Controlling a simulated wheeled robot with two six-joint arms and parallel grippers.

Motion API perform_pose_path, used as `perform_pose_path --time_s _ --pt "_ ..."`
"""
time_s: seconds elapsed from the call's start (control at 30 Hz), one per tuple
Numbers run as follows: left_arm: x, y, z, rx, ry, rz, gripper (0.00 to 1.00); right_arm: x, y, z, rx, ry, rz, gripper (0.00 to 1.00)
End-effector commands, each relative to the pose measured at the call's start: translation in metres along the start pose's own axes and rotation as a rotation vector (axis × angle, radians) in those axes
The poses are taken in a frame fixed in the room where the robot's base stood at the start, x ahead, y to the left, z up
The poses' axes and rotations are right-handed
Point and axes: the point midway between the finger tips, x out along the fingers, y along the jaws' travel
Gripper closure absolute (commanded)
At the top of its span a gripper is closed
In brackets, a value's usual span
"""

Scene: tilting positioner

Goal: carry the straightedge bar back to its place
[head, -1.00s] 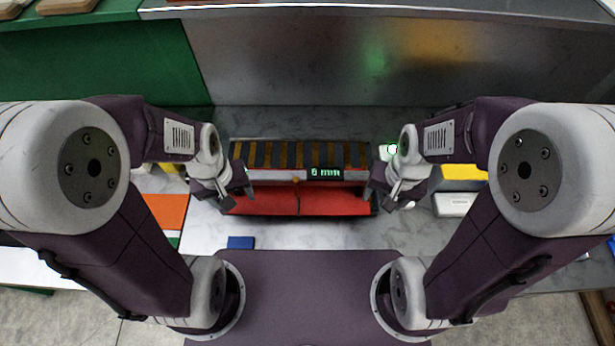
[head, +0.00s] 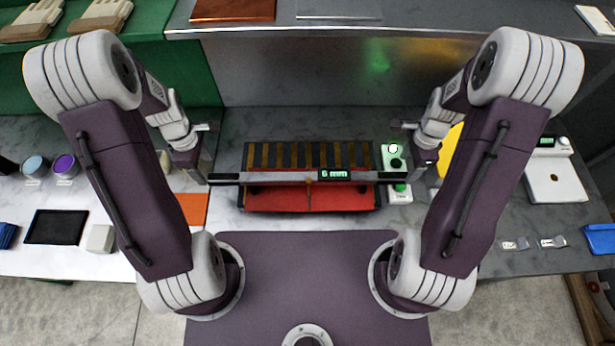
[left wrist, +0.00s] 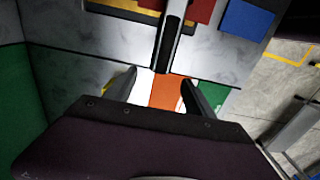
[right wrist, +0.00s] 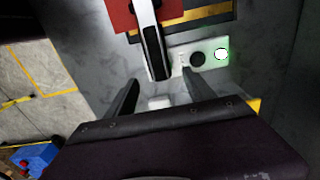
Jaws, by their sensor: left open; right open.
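The straightedge bar (head: 260,177) is a long, thin dark and light bar with a "6 mm" display. It lies level across the front of the striped positioner (head: 250,155), above its red front (head: 345,198). My left gripper (head: 204,160) is open at the bar's left end. In the left wrist view that bar end (left wrist: 168,45) reaches toward the gap between the fingertips (left wrist: 160,82). My right gripper (head: 413,152) is open at the right end. In the right wrist view the bar end (right wrist: 154,50) lies just ahead of the open fingers (right wrist: 160,85). I cannot tell whether fingers touch it.
A white button box (head: 395,157) stands at the positioner's right. A white scale (head: 553,182) is further right. An orange sheet (head: 194,207) lies at the left, with a dark pad (head: 57,227) beyond. A metal wall (head: 300,75) closes off the back.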

Motion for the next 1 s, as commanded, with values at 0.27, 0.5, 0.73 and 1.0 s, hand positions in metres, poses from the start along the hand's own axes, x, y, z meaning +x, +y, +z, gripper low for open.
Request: perform_pose_path --time_s 0.27,0.5,0.73,1.0 --pt "0.049 -0.001 0.001 0.001 -0.001 -0.003 0.37 0.049 0.001 0.000 0.000 -0.001 0.003 0.38" --pt "0.065 0.000 0.000 0.001 0.000 0.000 0.37 0.065 0.000 0.000 -0.001 0.000 0.001 0.38" --pt "0.065 0.000 0.000 0.001 0.000 0.001 0.37 0.065 0.000 0.000 -0.001 0.000 -0.001 0.38" --pt "0.065 0.000 0.000 0.001 0.000 0.000 1.00 0.065 0.000 0.000 -0.001 0.000 0.000 1.00"
